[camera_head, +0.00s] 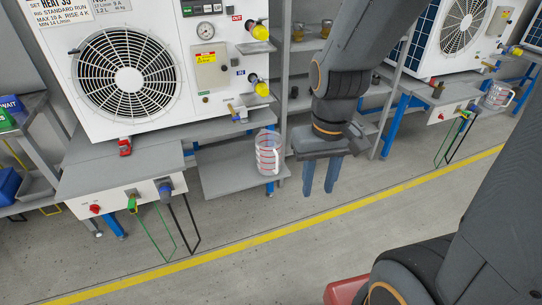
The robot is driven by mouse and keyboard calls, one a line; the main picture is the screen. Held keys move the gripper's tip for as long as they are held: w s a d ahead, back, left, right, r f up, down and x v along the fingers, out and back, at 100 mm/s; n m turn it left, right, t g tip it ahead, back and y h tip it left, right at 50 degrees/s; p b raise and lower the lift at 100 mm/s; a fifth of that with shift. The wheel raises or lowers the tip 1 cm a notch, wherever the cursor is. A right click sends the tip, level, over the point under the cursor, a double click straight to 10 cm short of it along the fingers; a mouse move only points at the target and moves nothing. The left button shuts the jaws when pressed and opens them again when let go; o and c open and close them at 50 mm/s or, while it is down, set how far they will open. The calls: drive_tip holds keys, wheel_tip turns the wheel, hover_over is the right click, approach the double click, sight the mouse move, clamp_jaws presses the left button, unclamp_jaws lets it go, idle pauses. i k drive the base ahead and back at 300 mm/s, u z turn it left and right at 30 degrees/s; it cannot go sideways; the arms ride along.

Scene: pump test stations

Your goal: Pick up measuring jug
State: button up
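A clear measuring jug (267,153) with red markings and a handle on its right side stands upright on a low grey shelf (222,178) beside the pump test station. My gripper (320,192) hangs to the right of this jug, over the floor, with its two blue fingers pointing down. The fingers are apart with nothing between them. The gripper is clear of the jug in the picture. A second similar jug (497,94) stands at the far right by another station.
A large white fan unit (127,80) stands on a grey bench (120,178) at the left, with yellow-capped valves (262,89) above the jug. Shelving (300,100) stands behind my gripper. The floor near the yellow line (300,225) is open.

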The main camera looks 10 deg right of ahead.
sight(269, 143)
drive_tip(key=k, duration=0.35)
drive_tip(key=z, duration=1.15)
drive_tip(key=i, duration=1.55)
drive_tip(key=u, duration=0.7)
drive_tip(key=i, duration=0.4)
drive_tip(key=u, duration=0.3)
